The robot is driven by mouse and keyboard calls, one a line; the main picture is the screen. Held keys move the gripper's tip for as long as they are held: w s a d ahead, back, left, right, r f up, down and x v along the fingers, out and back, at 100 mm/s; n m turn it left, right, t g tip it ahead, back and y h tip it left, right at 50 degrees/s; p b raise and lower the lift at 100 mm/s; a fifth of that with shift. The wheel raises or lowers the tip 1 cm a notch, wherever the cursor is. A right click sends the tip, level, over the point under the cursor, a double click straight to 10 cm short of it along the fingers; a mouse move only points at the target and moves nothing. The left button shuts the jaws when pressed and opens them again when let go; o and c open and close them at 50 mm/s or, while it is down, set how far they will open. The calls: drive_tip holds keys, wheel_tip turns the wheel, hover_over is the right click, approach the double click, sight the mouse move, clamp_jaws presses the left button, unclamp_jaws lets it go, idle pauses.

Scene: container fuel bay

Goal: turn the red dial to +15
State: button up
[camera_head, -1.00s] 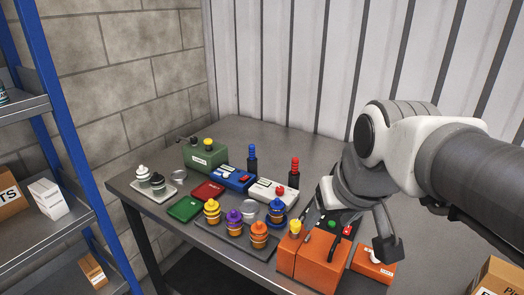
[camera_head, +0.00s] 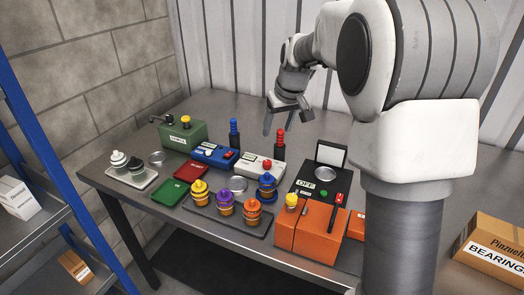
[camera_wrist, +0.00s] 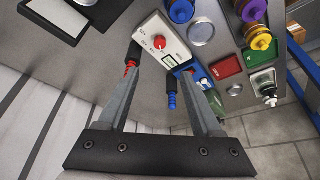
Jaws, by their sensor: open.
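The red dial (camera_head: 267,164) is a round knob on top of a white box (camera_head: 256,166) in the middle of the table. My gripper (camera_head: 287,121) is open and empty, above and behind the white box, apart from the dial. In the wrist view my gripper (camera_wrist: 161,75) has its fingers spread, with the dial ahead between their line of reach.
A red-topped post (camera_head: 280,143) and a blue-topped post (camera_head: 234,133) stand behind the boxes, close to my fingers. A blue box (camera_head: 215,154) is left of the white one.

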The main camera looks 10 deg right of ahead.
sight(267, 162)
drive_tip(key=x, duration=1.7)
drive_tip(key=shift+f, duration=0.25)
clamp_jaws()
